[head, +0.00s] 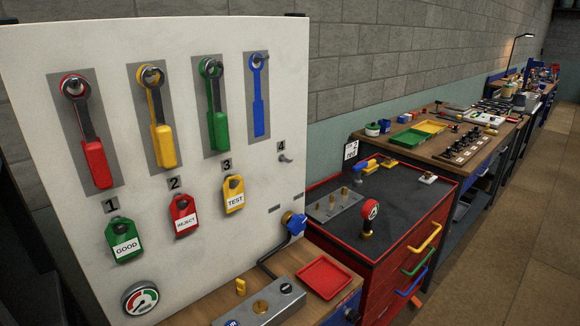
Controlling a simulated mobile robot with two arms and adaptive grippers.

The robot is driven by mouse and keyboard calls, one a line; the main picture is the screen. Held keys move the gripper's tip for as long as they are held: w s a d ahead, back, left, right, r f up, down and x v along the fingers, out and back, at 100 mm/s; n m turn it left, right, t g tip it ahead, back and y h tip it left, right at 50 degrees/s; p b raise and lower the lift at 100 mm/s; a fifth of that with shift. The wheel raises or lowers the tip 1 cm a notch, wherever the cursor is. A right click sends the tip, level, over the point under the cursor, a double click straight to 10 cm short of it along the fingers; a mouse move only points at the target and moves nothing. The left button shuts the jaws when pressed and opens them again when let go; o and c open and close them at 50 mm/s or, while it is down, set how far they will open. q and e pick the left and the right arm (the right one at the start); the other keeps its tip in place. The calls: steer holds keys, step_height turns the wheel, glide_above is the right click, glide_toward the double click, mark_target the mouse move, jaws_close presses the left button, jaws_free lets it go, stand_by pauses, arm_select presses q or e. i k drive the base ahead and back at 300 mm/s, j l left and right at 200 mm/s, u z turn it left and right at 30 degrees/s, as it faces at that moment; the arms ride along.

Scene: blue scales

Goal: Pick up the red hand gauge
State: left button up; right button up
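A small round gauge (370,210) with a red rim and a pale face stands on the dark top of the red tool cabinet (400,215), near its front left. It looks like the red hand gauge, but its face is too small to read. Another round gauge (140,297), with a dark rim and a white, green and red dial, is at the lower left of the white panel. Neither my left nor my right gripper is in view.
The white panel (225,235) holds hanging coloured wrenches and tags. A red tray (324,277) and a grey block (262,305) are on the wooden bench below. A grey plate with brass pegs (334,202) lies left of the red-rimmed gauge. The cabinet top right of that gauge is mostly clear.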

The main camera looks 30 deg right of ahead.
mark_target(371, 208)
steer(key=z, duration=1.6)
